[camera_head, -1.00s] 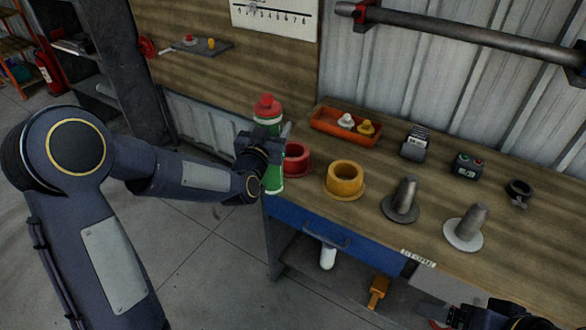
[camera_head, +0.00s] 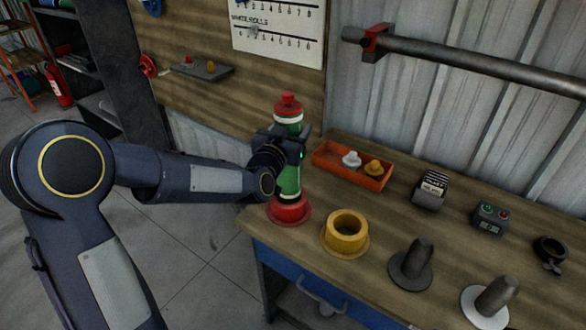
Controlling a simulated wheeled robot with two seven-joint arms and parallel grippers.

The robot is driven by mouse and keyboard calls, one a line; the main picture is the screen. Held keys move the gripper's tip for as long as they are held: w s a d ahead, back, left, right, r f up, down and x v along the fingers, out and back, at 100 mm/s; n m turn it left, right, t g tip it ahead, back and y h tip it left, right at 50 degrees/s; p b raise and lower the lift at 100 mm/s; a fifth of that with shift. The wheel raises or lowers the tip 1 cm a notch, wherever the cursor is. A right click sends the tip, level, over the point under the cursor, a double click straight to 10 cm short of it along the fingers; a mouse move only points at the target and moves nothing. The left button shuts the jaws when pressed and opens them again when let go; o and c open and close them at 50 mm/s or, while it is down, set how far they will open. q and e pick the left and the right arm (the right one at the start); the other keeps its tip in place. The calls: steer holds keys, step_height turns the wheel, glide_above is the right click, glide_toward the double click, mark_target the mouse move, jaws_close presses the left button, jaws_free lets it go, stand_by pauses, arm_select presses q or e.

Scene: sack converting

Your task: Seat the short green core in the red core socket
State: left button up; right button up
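The short green core (camera_head: 290,181) is upright, with a white band and a red cap on top. My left gripper (camera_head: 298,150) is shut around its middle. The red core socket (camera_head: 289,208) stands at the bench's left front corner. The core's lower end is over the socket and appears to meet or enter its opening; I cannot tell how deep it sits. The gripper hides part of the core's middle. My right gripper is not in view.
A yellow socket (camera_head: 345,232) stands right of the red one. A dark peg (camera_head: 412,264) and a pale-based peg (camera_head: 489,303) stand further right. An orange tray (camera_head: 352,165) with small knobs lies behind. A roller bar (camera_head: 470,65) is on the wall.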

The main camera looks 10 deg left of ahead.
mark_target(289, 179)
arm_select(q)
step_height(289, 179, down, 6)
steer(key=shift+f, duration=0.2)
stand_by(0.3)
steer(key=shift+f, duration=0.2)
steer(key=o, duration=1.3)
steer(key=shift+r, duration=0.1)
